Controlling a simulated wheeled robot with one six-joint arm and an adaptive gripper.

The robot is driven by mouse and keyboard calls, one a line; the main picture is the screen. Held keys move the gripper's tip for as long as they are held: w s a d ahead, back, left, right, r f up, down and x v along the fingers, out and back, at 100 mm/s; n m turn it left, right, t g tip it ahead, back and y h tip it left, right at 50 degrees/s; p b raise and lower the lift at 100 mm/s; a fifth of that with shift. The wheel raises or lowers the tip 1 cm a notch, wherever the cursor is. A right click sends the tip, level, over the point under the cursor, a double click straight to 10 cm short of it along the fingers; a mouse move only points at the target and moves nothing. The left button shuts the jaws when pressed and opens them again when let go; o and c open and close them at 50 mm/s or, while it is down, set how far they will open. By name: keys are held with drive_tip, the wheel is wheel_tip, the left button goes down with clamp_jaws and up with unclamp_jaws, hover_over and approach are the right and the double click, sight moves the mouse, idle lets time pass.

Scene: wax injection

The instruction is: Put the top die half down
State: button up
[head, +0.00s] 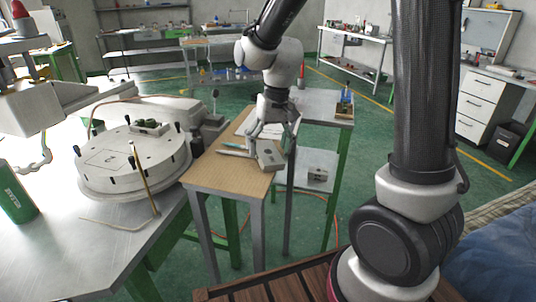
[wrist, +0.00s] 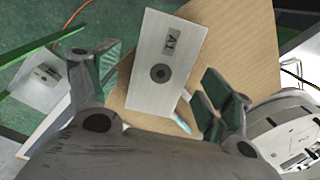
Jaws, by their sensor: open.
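A grey metal die half (head: 269,155) lies at the right front edge of the small wooden-topped table (head: 215,178). In the wrist view the die half (wrist: 165,58) shows a round dark hole and a label that seems to read A1. My gripper (head: 264,136) is just above and behind it in the head view. In the wrist view my gripper (wrist: 162,78) is open, with one finger on each side of the die half and visible gaps to it. The underside of the die half is hidden.
A round white machine (head: 135,160) stands on the metal table at left, with a small block (head: 148,127) on top. Pen-like tools (head: 233,150) lie beside the die half. Another small block (head: 318,175) sits on a lower shelf to the right.

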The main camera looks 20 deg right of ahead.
drive_tip(key=shift+f, duration=0.4)
drive_tip(key=shift+r, duration=0.1)
drive_tip(key=c, duration=1.4)
